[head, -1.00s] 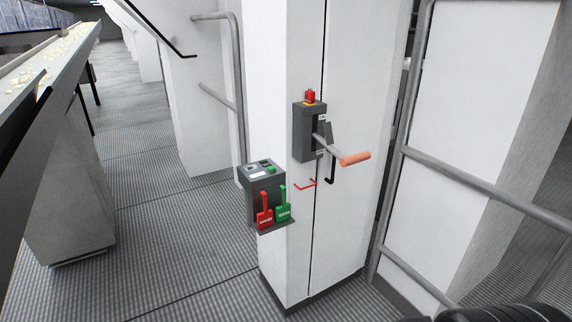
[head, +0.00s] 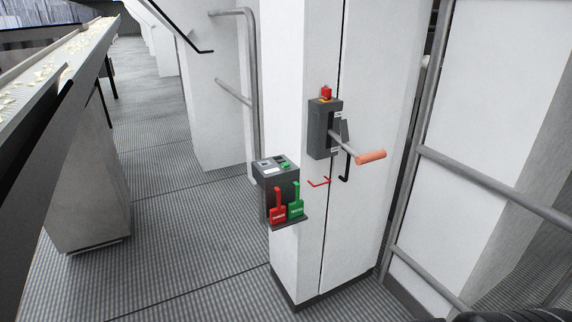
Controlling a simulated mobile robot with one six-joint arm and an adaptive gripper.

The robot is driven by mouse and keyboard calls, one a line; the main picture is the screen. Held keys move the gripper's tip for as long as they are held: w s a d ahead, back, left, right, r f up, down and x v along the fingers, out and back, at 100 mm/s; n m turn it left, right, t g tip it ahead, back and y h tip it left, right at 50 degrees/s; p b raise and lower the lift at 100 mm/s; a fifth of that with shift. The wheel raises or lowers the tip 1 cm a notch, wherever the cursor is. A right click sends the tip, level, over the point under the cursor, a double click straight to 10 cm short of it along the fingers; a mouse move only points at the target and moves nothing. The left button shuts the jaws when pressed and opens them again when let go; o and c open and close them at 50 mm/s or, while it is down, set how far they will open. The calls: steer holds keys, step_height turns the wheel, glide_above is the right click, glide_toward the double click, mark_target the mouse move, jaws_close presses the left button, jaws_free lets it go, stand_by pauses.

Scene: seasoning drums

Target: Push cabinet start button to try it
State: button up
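The tall white cabinet (head: 300,245) stands in the middle of the head view. A dark grey control box (head: 275,188) sits on its left side. The box's sloped top has a green button (head: 283,164), a pale label (head: 268,171) and small dark parts too small to read. A red tag (head: 278,210) and a green tag (head: 296,207) stand on the small shelf at the box's front. Which button is the start button cannot be read. My gripper does not show; only a dark part of my body is at the bottom right corner.
A grey switch box (head: 319,139) with a red lamp or knob (head: 326,93) and an orange-handled lever (head: 371,156) juts from the cabinet front. Grey rails (head: 480,180) stand at right. A conveyor (head: 70,58) runs along the left. The ribbed floor (head: 185,240) between is clear.

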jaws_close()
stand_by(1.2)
